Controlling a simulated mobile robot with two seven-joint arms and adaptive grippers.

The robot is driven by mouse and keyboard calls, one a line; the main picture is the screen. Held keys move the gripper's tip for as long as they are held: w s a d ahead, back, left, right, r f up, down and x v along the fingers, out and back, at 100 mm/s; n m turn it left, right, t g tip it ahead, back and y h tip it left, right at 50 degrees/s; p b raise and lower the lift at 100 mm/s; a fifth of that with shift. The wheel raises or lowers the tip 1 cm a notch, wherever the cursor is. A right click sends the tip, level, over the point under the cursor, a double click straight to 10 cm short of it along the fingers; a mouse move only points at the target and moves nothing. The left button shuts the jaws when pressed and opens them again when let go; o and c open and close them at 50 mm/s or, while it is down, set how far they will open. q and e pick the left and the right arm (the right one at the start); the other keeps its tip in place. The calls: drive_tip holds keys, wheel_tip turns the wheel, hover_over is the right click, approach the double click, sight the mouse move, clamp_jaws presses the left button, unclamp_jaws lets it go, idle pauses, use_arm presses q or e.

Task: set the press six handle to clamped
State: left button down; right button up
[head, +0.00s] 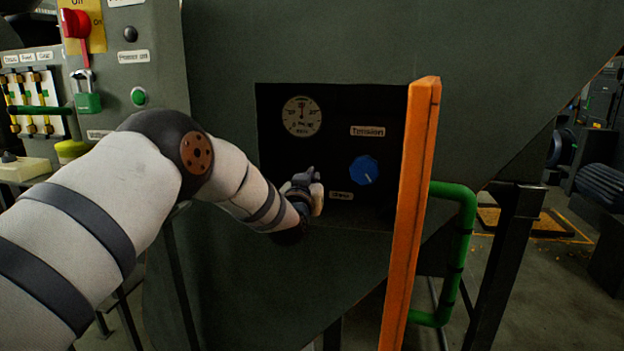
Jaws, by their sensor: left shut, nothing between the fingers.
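My left arm reaches in from the left, and my left gripper (312,186) is shut and empty at a dark recess (280,140) in the grey-green machine. The recess holds a round white gauge (302,116), a blue knob (364,170) under a "Tension" label (368,131), and a small lower label (341,196) too small to read. The gripper is just left of the small label and below the gauge. I cannot make out the press six handle; the gripper and wrist hide part of the recess. My right gripper is not in view.
An orange upright edge (411,210) stands at the recess's right side, close to the blue knob. A green pipe (467,240) runs beyond it. A control panel at upper left has a red switch (76,24) and green padlock (88,100).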

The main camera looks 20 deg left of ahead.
use_arm(q)
drive_tip(key=shift+d+f+m, duration=0.15)
drive_tip(key=shift+f+m, duration=0.05)
drive_tip(key=shift+m, duration=0.2)
idle(1.2)
idle(0.4)
drive_tip(key=v, duration=1.2)
